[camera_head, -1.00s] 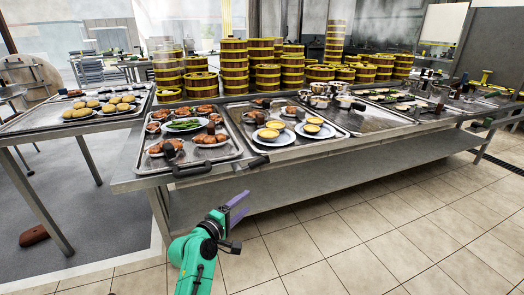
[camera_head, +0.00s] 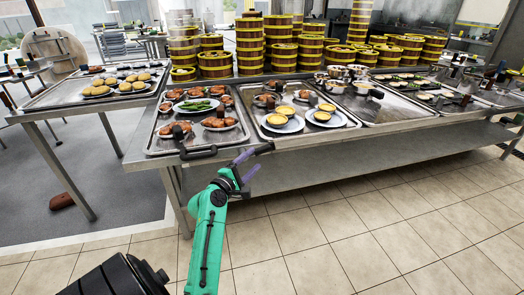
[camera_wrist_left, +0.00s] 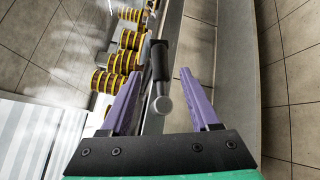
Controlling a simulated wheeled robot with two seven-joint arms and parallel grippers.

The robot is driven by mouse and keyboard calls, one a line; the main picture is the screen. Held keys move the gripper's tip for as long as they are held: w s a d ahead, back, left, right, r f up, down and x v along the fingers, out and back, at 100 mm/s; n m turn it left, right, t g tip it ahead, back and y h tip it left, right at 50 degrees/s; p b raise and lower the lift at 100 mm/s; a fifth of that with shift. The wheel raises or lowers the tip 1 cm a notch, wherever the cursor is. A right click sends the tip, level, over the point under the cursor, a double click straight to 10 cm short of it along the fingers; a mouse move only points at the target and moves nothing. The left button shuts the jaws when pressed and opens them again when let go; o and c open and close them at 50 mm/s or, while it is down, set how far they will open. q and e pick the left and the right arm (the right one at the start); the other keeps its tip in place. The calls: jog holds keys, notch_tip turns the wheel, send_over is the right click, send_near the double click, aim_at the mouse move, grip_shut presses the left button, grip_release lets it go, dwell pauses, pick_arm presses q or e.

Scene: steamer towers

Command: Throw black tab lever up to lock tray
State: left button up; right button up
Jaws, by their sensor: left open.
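A black tab lever (camera_head: 264,148) sticks out at the front table edge, at the corner between the two nearest trays. In the left wrist view the black lever (camera_wrist_left: 160,62), with a round grey end, lies between the two finger lines. My left gripper (camera_head: 248,166) has purple fingers, open and just below and left of the lever in the head view. Its fingers (camera_wrist_left: 160,78) are apart on either side of the lever in the wrist view; contact cannot be told. The near tray (camera_head: 152,148) holds plates of food. My right gripper is not in view.
A black handle (camera_head: 198,153) sits on the near tray's front edge, left of the lever. Yellow-banded steamer towers (camera_head: 249,45) stand behind the trays. A lower shelf (camera_head: 330,168) runs under the table. The tiled floor (camera_head: 340,225) in front is clear.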

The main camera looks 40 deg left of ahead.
aim_at(262, 152)
pick_arm(q)
jog(key=w, duration=0.4)
jog(key=w+a, duration=0.1)
jog(key=w, duration=0.1)
jog(key=shift+w, duration=0.2)
grip_shut()
jog(key=shift+d, duration=0.1)
dwell(0.9)
